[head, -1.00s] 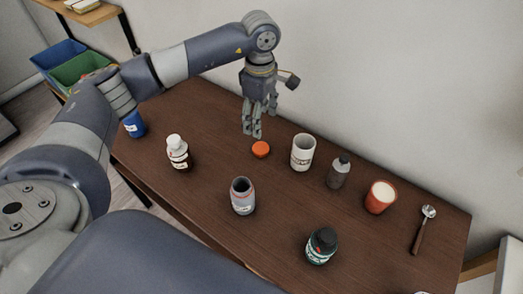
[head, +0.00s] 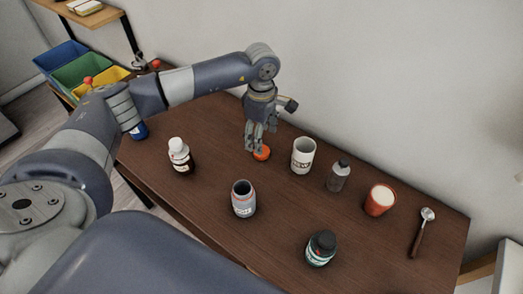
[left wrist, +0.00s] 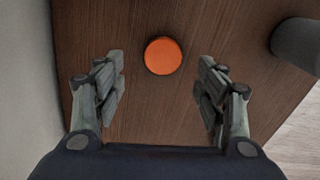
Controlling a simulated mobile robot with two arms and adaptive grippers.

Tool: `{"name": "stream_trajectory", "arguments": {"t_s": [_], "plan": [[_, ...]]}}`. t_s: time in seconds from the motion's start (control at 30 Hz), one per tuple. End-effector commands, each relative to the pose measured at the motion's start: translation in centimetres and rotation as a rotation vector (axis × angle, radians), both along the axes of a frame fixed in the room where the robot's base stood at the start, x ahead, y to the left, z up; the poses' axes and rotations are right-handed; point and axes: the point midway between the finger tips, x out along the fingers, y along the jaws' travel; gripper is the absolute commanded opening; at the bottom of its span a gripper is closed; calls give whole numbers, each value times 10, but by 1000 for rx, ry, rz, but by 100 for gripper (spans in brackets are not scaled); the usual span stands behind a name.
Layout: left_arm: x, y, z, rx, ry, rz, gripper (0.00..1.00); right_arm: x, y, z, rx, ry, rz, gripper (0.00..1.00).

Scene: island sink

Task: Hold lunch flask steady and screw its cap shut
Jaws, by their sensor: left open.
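The orange cap (head: 262,154) lies on the brown table near the wall. It shows as a full orange disc in the left wrist view (left wrist: 163,56). My left gripper (head: 254,148) hangs just above the cap, pointing down. In the left wrist view its fingers (left wrist: 162,90) are spread wide, with the cap in line with the gap between them and nothing held. The open-mouthed grey flask (head: 243,199) with a label and reddish band stands upright, uncapped, nearer the front edge. My right gripper is not in view.
A white mug (head: 303,155), grey bottle (head: 338,176), red cup (head: 380,200), spoon (head: 422,232) and dark-lidded jar (head: 321,248) stand or lie to the right. A white-capped bottle (head: 180,155) stands left. The wall is close behind the cap.

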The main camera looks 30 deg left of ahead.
Motion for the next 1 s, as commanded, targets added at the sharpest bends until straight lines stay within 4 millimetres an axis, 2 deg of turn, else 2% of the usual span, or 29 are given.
{"name": "stream_trajectory", "arguments": {"t_s": [0.2, 0.4, 0.77, 0.9, 1.0], "plan": [[-5, -2, -26, 0, 7, -1, 65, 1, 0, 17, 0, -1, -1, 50], [-4, -2, -49, -1, 3, 0, 65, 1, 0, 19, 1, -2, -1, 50], [-4, -2, -51, 0, 1, 0, 65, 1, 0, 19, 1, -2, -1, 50], [-4, -2, -51, 0, 1, 0, 43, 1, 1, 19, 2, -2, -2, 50], [-4, -2, -51, 0, 1, 0, 31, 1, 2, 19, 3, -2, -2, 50]]}}
